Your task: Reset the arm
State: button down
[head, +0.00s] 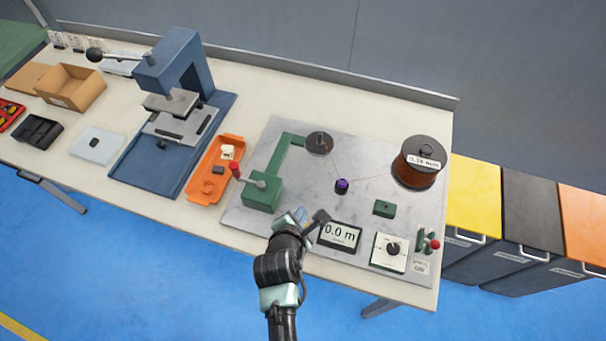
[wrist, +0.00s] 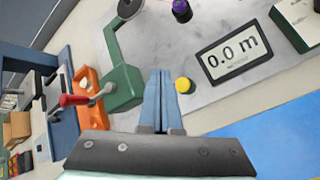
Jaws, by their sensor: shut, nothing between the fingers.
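My gripper (head: 304,217) is above the front edge of the coil winder's grey plate (head: 262,222), to the left of the display (head: 339,235) reading 0.0 m. In the wrist view its two blue-grey fingers (wrist: 161,88) lie together, shut and empty. The green winder block (head: 262,192) with a red-knobbed lever (head: 236,170) stands to its left. A yellow button (wrist: 184,85) shows just right of the fingers in the wrist view. In the head view this button is hidden.
A copper wire spool (head: 416,165), a purple part (head: 342,185) and a dial box (head: 389,251) are on the plate. An orange tray (head: 217,170) and a blue press (head: 172,75) stand left. Several bins (head: 530,195) stand right of the table. Blue floor is clear in front.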

jog(key=w+r+m+t, duration=0.3)
jog(key=w+r+m, duration=0.1)
jog(key=r, duration=0.8)
jog(key=w+r+m+t, duration=0.3)
jog(key=w+r+m, duration=0.1)
jog(key=r, duration=0.8)
jog(key=w+r+m+t, duration=0.2)
jog(key=w+r+m, duration=0.15)
jog(key=r, duration=0.85)
jog(key=s+r+m+t+y, duration=0.1)
jog(key=s+r+m+t, duration=0.15)
jog(key=r, duration=0.65)
jog(key=s+r+m+t, duration=0.2)
jog(key=r+m+t, duration=0.15)
jog(key=r, duration=0.55)
jog(key=s+r+m+t+y, duration=0.1)
jog(key=s+r+m+t, duration=0.3)
jog(key=s+r, duration=0.9)
notch_tip(320, 180, up, 3)
jog(key=m, duration=0.3)
jog(key=shift+d+r+b, duration=0.2)
jog(key=shift+d+b, duration=0.05)
jog(key=shift+b, duration=0.05)
